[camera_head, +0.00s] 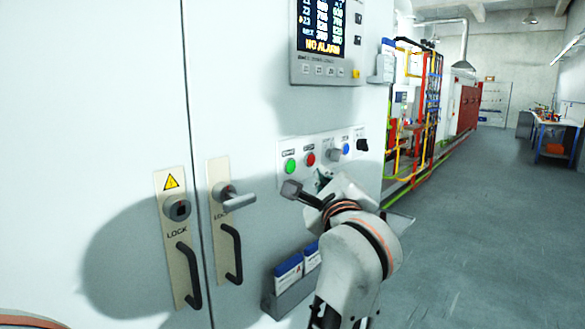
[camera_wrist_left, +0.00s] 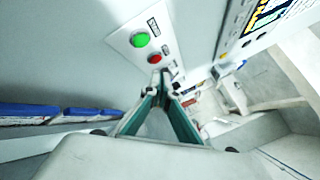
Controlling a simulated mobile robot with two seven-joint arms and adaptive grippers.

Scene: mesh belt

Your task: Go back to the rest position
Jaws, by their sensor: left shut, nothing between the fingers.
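My left gripper (camera_head: 322,180) is just in front of the cabinet's control panel (camera_head: 285,149), below its row of controls. Its green fingers (camera_wrist_left: 165,84) meet at the tips in the left wrist view, with nothing held between them. The green button (camera_wrist_left: 140,40) and red button (camera_wrist_left: 155,59) also show in the wrist view, ahead of the fingers. Whether the fingertips touch the panel is unclear. My right gripper is out of view.
A display (camera_head: 321,30) reads "NO ALARM". A holder (camera_head: 291,290) with blue-topped papers sits low on the cabinet. Open floor (camera_head: 480,230) lies to the right.

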